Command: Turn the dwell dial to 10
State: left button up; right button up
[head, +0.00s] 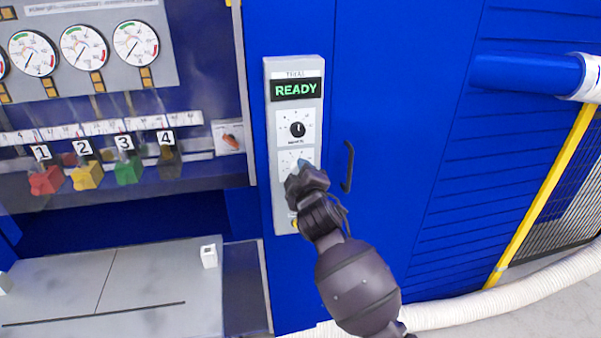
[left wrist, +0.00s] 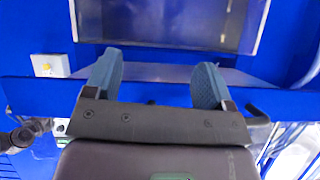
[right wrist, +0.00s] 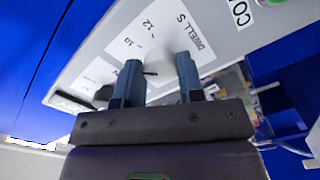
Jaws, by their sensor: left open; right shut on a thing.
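The control panel (head: 313,90) is a tall grey box on the blue machine front with a green READY display (head: 296,89). In the head view my right gripper (head: 301,169) is at its lower dial and hides most of it. In the right wrist view the pale round dwell dial (right wrist: 157,64) stands between the fingers of my right gripper (right wrist: 158,68), which are shut on it. The marks 10 and 12 and the word DWELL show around it. A dark mark shows on the dial; its exact setting I cannot tell. My left gripper (left wrist: 155,80) is open and empty.
A black dial (head: 298,129) sits above on the same panel. A black door handle (head: 348,166) is close to the right. Gauges (head: 84,47) and numbered coloured blocks (head: 86,176) are at left, above a grey table (head: 60,290).

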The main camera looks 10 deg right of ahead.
jog(key=shift+f+m, duration=0.1)
jog(key=shift+m, duration=2)
jog(key=o, duration=0.9)
jog(key=shift+s, duration=0.1)
jog(key=s, duration=1)
jog(key=shift+s, duration=0.35)
